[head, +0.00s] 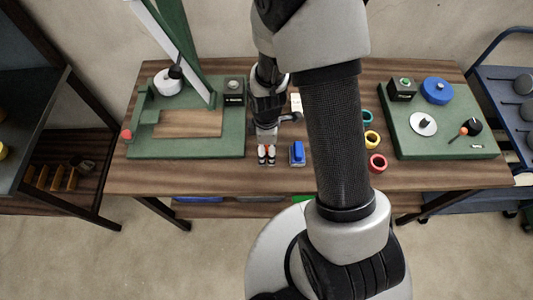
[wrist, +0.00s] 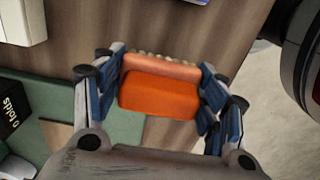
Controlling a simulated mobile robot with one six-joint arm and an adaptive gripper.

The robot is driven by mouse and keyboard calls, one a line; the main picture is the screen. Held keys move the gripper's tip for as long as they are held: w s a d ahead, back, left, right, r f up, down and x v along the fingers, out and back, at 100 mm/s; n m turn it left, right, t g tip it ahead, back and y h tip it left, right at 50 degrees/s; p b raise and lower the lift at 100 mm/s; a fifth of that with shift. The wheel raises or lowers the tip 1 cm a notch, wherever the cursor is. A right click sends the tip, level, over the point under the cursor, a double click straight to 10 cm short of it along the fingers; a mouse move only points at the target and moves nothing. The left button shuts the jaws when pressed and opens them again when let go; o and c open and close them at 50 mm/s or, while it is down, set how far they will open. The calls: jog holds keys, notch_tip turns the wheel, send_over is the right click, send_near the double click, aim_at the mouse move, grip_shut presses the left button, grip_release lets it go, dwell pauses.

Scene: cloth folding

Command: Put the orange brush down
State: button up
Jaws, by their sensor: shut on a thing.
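The orange brush (wrist: 160,93) sits between the two blue-padded fingers of my gripper (wrist: 163,75) in the wrist view. The fingers are shut on its sides, and its bristle edge faces the top of the picture. In the head view my gripper (head: 266,158) points down over the wooden table (head: 220,178), between the green board on the left and a blue brush-like block (head: 297,154) on the right. The orange brush is mostly hidden there by the fingers. I cannot tell whether it touches the table.
A green board with a press frame (head: 185,148) stands left of my gripper. Green, yellow and red rings (head: 377,163) lie to the right, before another green board (head: 440,150) with knobs and discs. The table's front strip is clear. A blue cart (head: 505,90) stands far right.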

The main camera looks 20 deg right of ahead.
aim_at(267, 154)
notch_tip(267, 154, down, 4)
jog(key=shift+b, duration=0.65)
jog(key=shift+r, duration=0.1)
jog(key=o, duration=0.8)
jog(key=shift+f, duration=0.25)
jog(key=o, duration=0.5)
jog(key=shift+r, duration=0.1)
jog(key=shift+r, duration=0.1)
